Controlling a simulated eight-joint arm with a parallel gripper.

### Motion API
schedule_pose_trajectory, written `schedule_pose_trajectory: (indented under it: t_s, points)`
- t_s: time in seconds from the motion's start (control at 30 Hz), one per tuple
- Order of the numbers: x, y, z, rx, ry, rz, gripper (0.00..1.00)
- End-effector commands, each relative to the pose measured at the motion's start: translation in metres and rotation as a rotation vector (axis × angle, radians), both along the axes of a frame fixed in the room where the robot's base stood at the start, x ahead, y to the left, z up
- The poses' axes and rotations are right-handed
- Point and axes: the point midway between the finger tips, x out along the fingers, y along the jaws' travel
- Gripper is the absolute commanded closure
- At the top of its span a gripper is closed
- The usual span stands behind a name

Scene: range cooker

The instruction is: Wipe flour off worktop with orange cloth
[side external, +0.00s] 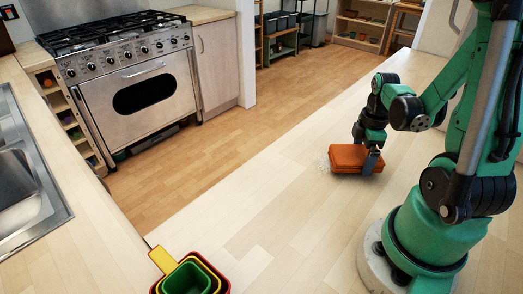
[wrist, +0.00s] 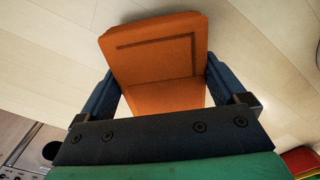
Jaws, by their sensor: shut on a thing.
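The orange cloth (side external: 348,157) is a thick folded pad on the pale wooden worktop (side external: 270,190), in front of my base. My gripper (side external: 371,150) points down and is shut on the cloth at its right side. In the wrist view the cloth (wrist: 160,60) sits between the two dark fingers. A faint white speckled patch of flour (side external: 322,163) shows on the worktop just left of the cloth. How much flour lies beneath the cloth is hidden.
Nested red, yellow and green containers (side external: 188,277) stand at the worktop's front edge. A steel range cooker (side external: 135,85) is across the floor, and a sink (side external: 20,185) is at the left. The worktop between the cloth and the containers is clear.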

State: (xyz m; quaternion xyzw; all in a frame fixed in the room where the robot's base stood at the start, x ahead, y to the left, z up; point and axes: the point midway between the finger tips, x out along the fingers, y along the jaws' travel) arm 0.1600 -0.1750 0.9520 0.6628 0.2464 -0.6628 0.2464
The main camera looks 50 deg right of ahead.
Motion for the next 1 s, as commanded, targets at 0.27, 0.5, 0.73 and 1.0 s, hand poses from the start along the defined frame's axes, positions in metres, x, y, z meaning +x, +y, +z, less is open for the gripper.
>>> schedule_pose_trajectory:
  t_s: [0.27, 0.5, 0.73, 1.0]
  points:
    - [0.02, -0.001, -0.012, 0.003, 0.003, 0.003, 0.51]
    - [0.041, -0.001, -0.014, 0.002, 0.001, 0.002, 0.51]
    - [0.061, 0.0, -0.012, 0.0, 0.0, 0.003, 0.51]
    - [0.086, 0.0, -0.014, 0.0, 0.0, 0.002, 0.51]
